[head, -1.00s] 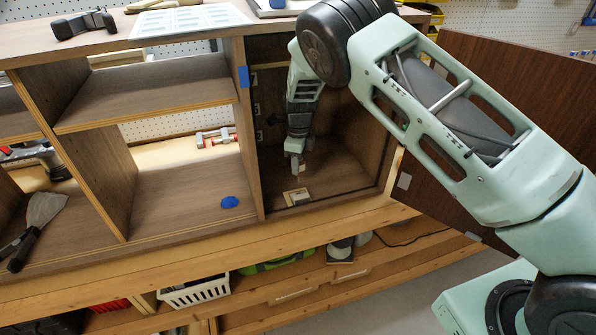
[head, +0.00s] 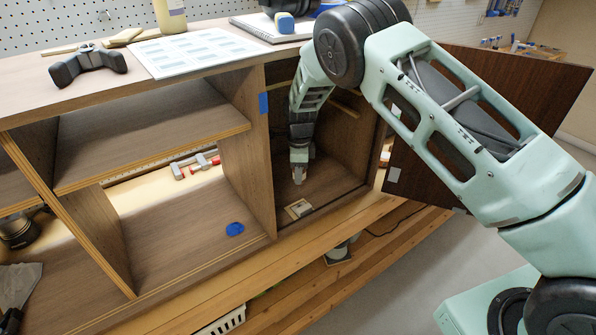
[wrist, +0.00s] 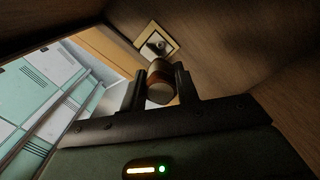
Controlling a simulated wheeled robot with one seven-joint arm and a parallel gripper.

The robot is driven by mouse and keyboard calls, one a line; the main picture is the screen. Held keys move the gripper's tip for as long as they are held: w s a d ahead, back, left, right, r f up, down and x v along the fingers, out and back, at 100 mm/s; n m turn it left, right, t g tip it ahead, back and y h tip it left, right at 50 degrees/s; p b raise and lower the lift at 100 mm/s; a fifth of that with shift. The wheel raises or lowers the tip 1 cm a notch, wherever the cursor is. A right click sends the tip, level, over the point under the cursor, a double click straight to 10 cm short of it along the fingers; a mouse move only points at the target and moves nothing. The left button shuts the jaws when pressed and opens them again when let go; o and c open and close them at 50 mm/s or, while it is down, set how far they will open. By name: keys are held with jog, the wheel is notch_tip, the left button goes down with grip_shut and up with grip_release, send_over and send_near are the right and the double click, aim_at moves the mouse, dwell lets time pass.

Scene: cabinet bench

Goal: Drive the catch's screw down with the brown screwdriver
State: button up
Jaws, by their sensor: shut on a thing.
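My gripper (head: 298,176) reaches down into the right-hand cabinet compartment.
The compartment's left wall (head: 247,150) stands close beside my arm. The dark cabinet door (head: 470,130) is open to the right. A blue patch (head: 235,229) lies in the neighbouring compartment, with red-and-grey clamps (head: 196,166) behind. A black gamepad-like tool (head: 88,64) and papers are on top.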

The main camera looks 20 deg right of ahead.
jog(key=shift+f, duration=0.1)
jog(key=shift+f+b, duration=1.85)
jog(key=shift+f, duration=1.15)
jog(key=shift+f+b, duration=0.4)
jog(key=shift+b, duration=0.05)
jog(key=shift+r, duration=0.2)
jog(key=shift+r+p, duration=1.4)
jog(key=shift+r, duration=0.95)
jog(key=shift+s, duration=0.1)
